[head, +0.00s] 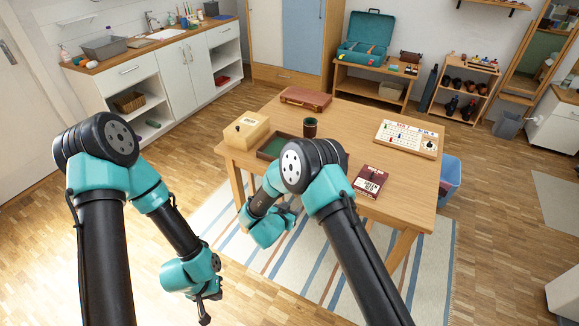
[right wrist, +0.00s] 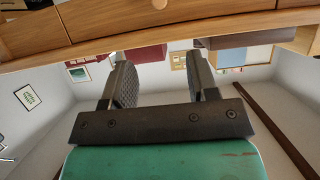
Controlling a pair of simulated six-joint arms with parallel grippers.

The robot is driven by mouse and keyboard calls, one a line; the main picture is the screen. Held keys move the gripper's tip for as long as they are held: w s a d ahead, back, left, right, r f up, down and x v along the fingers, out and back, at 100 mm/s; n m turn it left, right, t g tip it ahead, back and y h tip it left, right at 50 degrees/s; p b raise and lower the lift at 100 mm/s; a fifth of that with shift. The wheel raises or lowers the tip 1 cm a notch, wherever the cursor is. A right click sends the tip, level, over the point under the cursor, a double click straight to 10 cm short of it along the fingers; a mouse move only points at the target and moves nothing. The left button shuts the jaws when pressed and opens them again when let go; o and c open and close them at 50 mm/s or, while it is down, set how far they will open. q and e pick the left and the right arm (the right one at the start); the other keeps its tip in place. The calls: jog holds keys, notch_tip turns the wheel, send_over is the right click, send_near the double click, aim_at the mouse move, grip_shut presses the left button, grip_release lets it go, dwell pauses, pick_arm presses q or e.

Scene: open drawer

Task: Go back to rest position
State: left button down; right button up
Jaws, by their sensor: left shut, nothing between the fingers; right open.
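My left gripper (head: 207,312) hangs low over the wooden floor at the lower left of the head view, shut and empty, apart from the table. My right gripper (head: 288,212) is in front of the table's near edge in the head view, partly hidden by my own arm. In the right wrist view the right gripper (right wrist: 160,78) shows two separated dark fingers with nothing between them. The wooden table (head: 350,130) stands beyond both arms, and its wooden edge (right wrist: 220,22) crosses the top of the right wrist view.
On the table are a wooden box (head: 246,130), a green-lined tray (head: 272,148), a dark cup (head: 310,127), a brown case (head: 305,98), a dark red book (head: 370,181) and a white game board (head: 406,139). A striped rug (head: 320,265) lies below. Floor at left is clear.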

jog(key=s+d+f+n+g+y, duration=0.1)
jog(key=s+d+f+g+y, duration=0.2)
jog(key=d, duration=0.4)
jog(key=s+d+f+n+g+y, duration=0.1)
jog(key=s+d+f+n+y, duration=0.1)
jog(key=s+d+y, duration=0.3)
jog(key=s+d+g+y, duration=0.1)
jog(key=s+d+g, duration=0.1)
jog(key=s, duration=0.5)
jog(key=s+d+g, duration=0.2)
jog(key=s+d, duration=0.2)
jog(key=s, duration=0.3)
jog(key=s+d+n+g+y, duration=0.1)
jog(key=s+d+g, duration=0.2)
jog(key=s, duration=0.4)
jog(key=shift+d+r+y, duration=0.15)
jog(key=shift+d+y, duration=0.15)
